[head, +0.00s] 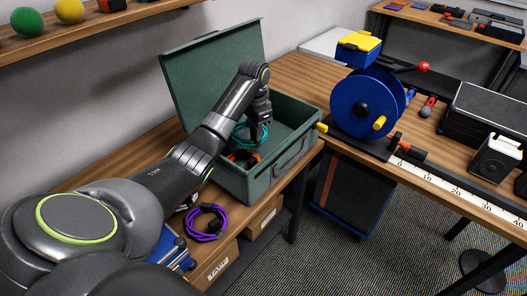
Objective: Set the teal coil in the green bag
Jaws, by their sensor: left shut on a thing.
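The teal coil (239,137) is inside the green bag (266,178), which looks like a box-shaped case with its lid standing open at the back. My left gripper (258,128) reaches down into the bag and is shut on the teal coil. The coil hangs at the fingertips, close to an orange coil (243,158) lying in the bag. I cannot tell whether the teal coil touches the orange coil or the bottom. My right gripper is not in view.
A purple coil (205,222) lies near the bench's front edge, left of the bag. A blue reel (361,104) stands right of the bag, with a ruler strip (455,186) beside it. The bag's raised lid (205,70) and front wall bound the space around my gripper.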

